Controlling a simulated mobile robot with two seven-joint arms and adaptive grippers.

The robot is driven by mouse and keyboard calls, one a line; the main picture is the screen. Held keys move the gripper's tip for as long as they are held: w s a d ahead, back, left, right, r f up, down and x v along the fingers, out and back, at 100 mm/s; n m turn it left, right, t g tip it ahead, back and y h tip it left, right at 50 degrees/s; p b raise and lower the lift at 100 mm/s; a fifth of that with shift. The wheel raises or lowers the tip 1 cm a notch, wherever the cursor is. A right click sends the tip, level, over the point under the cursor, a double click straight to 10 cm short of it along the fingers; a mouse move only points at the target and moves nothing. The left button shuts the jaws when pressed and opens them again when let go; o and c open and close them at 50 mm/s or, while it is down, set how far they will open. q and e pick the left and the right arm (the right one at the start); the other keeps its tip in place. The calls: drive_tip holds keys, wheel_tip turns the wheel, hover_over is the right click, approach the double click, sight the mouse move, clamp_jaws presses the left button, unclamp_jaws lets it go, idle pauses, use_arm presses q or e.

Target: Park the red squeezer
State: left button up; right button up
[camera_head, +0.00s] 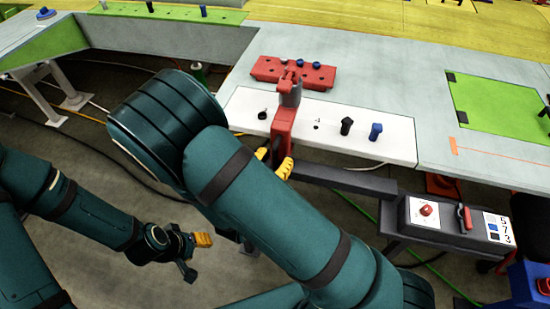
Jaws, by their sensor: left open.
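The red squeezer (283,125) stands roughly upright in front of the white board, with its grey and red head overlapping the red block in the picture. My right gripper (276,161) has its yellow fingers on either side of the squeezer's lower body and looks shut on it; my own arm partly hides the grip. I cannot tell whether the squeezer's head touches the red block. My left gripper (194,255) is open and empty, low over the floor at the left.
The red block (265,70) with holes and blue pegs lies on the grey bench (390,75). The white board (370,117) carries a black knob (346,126) and a blue one (376,131). A control box (450,222) stands at the right. A green panel (495,105) lies further right.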

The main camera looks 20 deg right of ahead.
clamp_jaws()
use_arm(q)
drive_tip(key=shift+w+a+f+b, duration=0.3)
drive_tip(key=shift+a+f+b, duration=0.1)
drive_tip(key=shift+f+b, duration=0.1)
drive_tip(key=shift+w+a+f+b, duration=0.3)
drive_tip(key=shift+a+f+b, duration=0.1)
drive_tip(key=shift+f, duration=0.1)
use_arm(e)
drive_tip(key=w+a, duration=0.9)
drive_tip(key=a, duration=0.5)
drive_tip(key=shift+w, duration=0.15)
drive_tip(key=shift+a, duration=0.1)
drive_tip(key=shift+o, duration=0.4)
unclamp_jaws()
drive_tip(key=shift+o, duration=0.6)
drive_tip(key=shift+w+a, duration=0.1)
drive_tip(key=shift+w, duration=0.05)
use_arm(q)
drive_tip(key=shift+a, duration=0.1)
